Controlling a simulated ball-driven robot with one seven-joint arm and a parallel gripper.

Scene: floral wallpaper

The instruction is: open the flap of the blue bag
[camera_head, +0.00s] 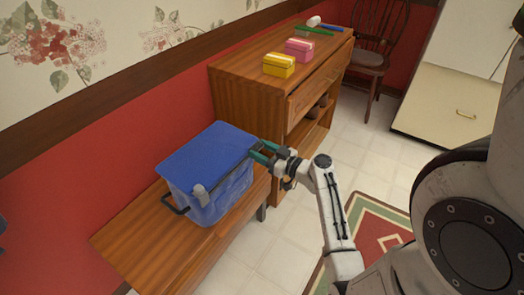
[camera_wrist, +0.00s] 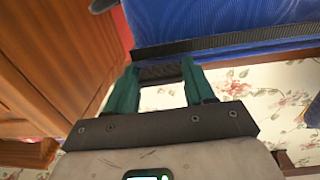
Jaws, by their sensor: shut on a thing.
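The blue bag (camera_head: 225,200) stands on a low wooden bench. Its blue flap (camera_head: 205,150) lies flat across the top and looks closed. A grey piece (camera_head: 201,194) hangs at its front corner and a black handle (camera_head: 174,205) sticks out on the left side. My gripper (camera_head: 262,151) is at the bag's upper right edge. In the wrist view the teal fingers of my gripper (camera_wrist: 161,85) are shut on a dark ribbed tab (camera_wrist: 160,73) beside the bag's black-trimmed edge (camera_wrist: 230,41). I cannot tell whether the tab belongs to the flap or the body.
The low bench (camera_head: 135,240) has bare wood left of the bag. A taller wooden cabinet (camera_head: 240,88) behind bears a yellow box (camera_head: 279,66), a pink box (camera_head: 299,48) and pens. A chair (camera_head: 372,55) stands farther back. The tiled floor (camera_head: 300,215) beside my arm is clear, with a rug (camera_head: 375,225).

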